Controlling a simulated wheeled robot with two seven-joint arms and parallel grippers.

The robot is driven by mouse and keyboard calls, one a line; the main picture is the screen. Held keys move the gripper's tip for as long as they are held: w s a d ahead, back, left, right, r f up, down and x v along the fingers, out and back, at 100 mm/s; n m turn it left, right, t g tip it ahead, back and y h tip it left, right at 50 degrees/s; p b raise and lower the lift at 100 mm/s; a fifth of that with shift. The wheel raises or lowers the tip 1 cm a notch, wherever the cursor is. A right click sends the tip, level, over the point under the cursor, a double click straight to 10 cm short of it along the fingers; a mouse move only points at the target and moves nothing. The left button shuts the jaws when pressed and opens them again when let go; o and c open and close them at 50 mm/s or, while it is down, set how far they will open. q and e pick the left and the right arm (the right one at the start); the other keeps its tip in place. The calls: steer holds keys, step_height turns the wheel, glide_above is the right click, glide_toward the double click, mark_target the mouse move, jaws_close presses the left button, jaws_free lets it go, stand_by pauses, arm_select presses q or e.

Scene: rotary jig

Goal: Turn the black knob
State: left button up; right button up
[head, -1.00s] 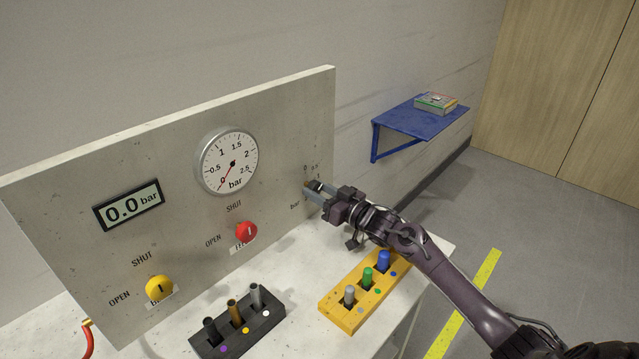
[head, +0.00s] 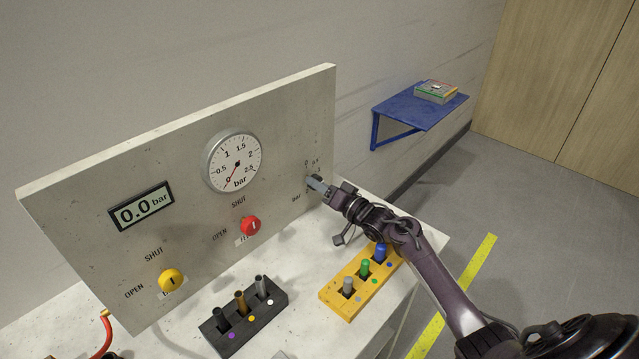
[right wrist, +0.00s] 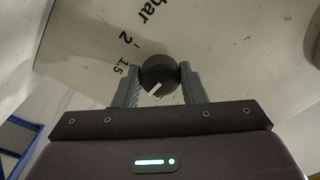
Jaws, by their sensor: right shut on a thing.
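The black knob (right wrist: 158,76) sits on the upright panel (head: 100,217), with a white pointer mark and a scale around it; the figures 1.5 and 2 and the word bar show in the right wrist view. My right gripper (right wrist: 162,82) is shut on the knob, one finger on each side. In the head view my right gripper (head: 318,185) is at the panel's right end and mostly hides the knob. The round gauge (head: 232,161) has its red needle near 0, and the digital display (head: 141,205) reads 0.0 bar. My left gripper is not in view.
A red knob (head: 250,226) and a yellow knob (head: 171,280) are on the panel. A black block (head: 243,325) and a yellow block (head: 345,303) with upright pegs stand on the bench. A blue wall shelf (head: 410,110) holds a small box (head: 437,91).

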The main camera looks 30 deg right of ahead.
stand_by(0.4)
steer(key=o, duration=1)
step_height(320, 180, up, 20)
steer(key=shift+r+b, duration=0.1)
steer(key=shift+b, duration=1.1)
